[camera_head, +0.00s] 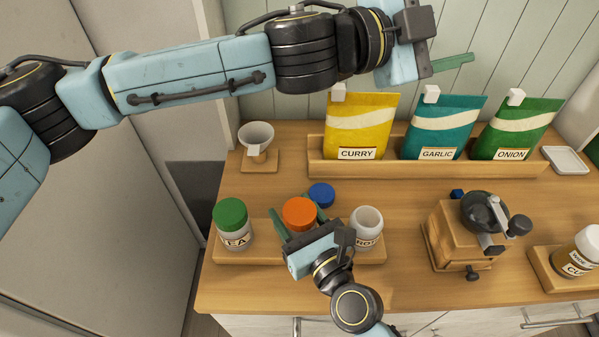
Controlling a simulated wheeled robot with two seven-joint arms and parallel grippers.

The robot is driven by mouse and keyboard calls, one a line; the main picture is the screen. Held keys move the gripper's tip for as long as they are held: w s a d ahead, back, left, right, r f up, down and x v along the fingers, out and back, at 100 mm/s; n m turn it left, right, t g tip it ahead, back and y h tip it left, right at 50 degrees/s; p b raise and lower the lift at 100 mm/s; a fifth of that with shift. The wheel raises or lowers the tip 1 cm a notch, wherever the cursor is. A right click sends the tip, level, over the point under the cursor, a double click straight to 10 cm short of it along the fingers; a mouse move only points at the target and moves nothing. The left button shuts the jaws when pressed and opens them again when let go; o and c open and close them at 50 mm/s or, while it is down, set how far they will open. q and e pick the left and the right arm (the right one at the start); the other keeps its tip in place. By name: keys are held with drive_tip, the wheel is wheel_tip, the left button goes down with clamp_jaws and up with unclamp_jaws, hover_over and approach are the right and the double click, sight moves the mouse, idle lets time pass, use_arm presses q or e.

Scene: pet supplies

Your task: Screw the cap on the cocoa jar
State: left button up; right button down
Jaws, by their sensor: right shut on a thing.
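An orange cap (299,211) sits in the middle of the small jar rack, and its jar is largely hidden by my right gripper. My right gripper (297,218) comes in from the front, with its green fingers on either side of the orange cap, shut on it. A blue cap (321,194) lies just behind the orange one. A jar with a green cap (232,222) stands at the left, labelled TEA. My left gripper (455,63) is high at the back, its opening unclear.
Yellow curry (358,120), teal garlic (440,122) and green onion (515,125) bags stand in a wooden tray behind. A hand grinder (462,240) and another labelled jar (580,255) stand at the right. A white cup (256,135) stands back left.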

use_arm(q)
drive_tip(key=w+a+f+n+t+y, duration=0.3)
drive_tip(key=f+n+y, duration=0.35)
drive_tip(key=n, duration=0.65)
drive_tip(key=n+g+y, duration=1)
drive_tip(key=n+y, duration=0.1)
drive_tip(key=n, duration=0.5)
hover_over(299, 211)
drive_tip(key=shift+h, duration=0.25)
wheel_tip(299, 211, down, 12)
drive_tip(key=shift+f, duration=0.2)
drive_tip(key=shift+f, duration=4.05)
